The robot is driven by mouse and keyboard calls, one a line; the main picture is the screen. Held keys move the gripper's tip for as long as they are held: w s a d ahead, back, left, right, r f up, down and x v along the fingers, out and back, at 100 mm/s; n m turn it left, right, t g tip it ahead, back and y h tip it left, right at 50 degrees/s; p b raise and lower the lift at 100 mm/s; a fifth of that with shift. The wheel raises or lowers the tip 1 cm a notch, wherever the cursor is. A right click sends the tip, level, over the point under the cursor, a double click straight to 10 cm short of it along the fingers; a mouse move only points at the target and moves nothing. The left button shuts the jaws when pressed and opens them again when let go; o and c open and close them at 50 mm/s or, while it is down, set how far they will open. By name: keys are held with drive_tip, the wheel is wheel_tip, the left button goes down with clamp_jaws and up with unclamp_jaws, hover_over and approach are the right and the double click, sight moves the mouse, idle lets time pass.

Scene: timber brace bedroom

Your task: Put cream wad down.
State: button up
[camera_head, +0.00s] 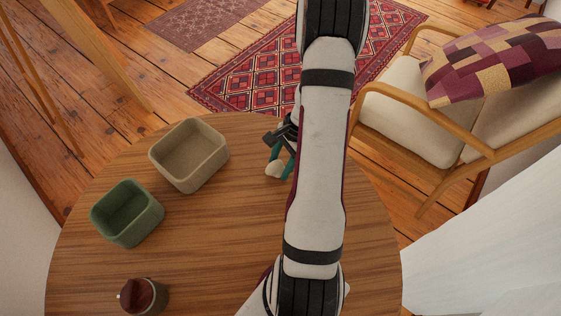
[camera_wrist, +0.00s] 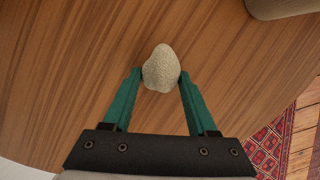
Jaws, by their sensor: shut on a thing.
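The cream wad (camera_wrist: 161,68) is a small, pale, rounded lump. In the wrist view it sits between the tips of my gripper (camera_wrist: 160,80), whose two green fingers touch its sides. In the head view the wad (camera_head: 274,169) shows at the fingertips of my gripper (camera_head: 281,163), over the right part of the round wooden table (camera_head: 215,250). My arm hides part of the gripper there. I cannot tell whether the wad touches the tabletop or is just above it.
A beige square bowl (camera_head: 189,155) and a green square bowl (camera_head: 127,213) stand left of my gripper. A dark brown lidded pot (camera_head: 143,296) is at the front left. The tabletop between bowls and gripper is clear. A wooden armchair (camera_head: 420,110) stands beyond the table at right.

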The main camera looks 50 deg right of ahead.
drive_tip(key=o, duration=1)
drive_tip(key=shift+f, duration=0.4)
drive_tip(key=shift+o, duration=1.4)
drive_tip(key=shift+s+a, duration=0.1)
drive_tip(key=shift+s, duration=0.05)
drive_tip(key=v, duration=1.3)
drive_tip(key=w+a+r+n+g, duration=0.1)
drive_tip(key=a+r+n, duration=0.4)
drive_tip(key=a, duration=0.5)
drive_tip(key=a+r+n, duration=0.4)
drive_tip(key=a, duration=0.7)
drive_tip(key=s+a+n, duration=0.2)
drive_tip(key=s+a, duration=0.1)
drive_tip(key=s+a+n+h, duration=0.1)
drive_tip(key=s+a+n, duration=0.1)
drive_tip(key=s+a, duration=0.1)
drive_tip(key=s+a+r+n, duration=0.1)
drive_tip(key=s+a+n, duration=0.2)
drive_tip(key=shift+g+h, duration=0.3)
